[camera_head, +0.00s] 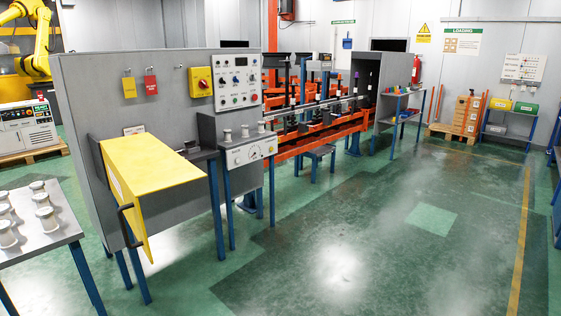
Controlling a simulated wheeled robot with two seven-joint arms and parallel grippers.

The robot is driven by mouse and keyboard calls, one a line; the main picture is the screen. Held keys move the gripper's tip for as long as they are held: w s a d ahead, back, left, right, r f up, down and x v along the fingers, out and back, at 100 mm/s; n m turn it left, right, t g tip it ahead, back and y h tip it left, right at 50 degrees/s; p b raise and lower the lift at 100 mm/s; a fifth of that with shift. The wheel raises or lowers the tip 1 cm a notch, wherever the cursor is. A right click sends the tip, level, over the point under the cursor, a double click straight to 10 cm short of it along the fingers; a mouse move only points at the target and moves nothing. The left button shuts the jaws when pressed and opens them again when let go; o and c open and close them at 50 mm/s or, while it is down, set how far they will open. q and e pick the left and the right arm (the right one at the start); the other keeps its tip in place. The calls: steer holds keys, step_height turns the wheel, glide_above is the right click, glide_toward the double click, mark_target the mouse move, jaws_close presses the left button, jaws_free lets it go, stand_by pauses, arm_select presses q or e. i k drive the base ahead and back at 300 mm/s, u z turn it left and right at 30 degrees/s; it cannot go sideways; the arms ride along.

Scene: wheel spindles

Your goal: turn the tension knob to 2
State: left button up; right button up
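A white front plate (249,152) on the grey bench beside the yellow cover carries a round dial (254,153) and smaller round controls. It may hold the tension knob, but its lettering and setting are too small to read. A white control panel (237,82) with several knobs, buttons and lamps is fixed to the grey wall above; I cannot tell whether the tension knob is there. Neither of my grippers is in view.
A yellow cover (150,172) with a dark handle juts out left of the bench. A grey table (40,240) with white spools stands at the near left. Orange-framed machinery (318,120) runs behind. The green floor (350,240) in front and to the right is open.

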mark_target(188, 144)
steer(key=z, duration=0.2)
steer(key=i, duration=2.4)
steer(key=u, duration=0.55)
steer(key=i, duration=1.5)
steer(key=u, duration=1.15)
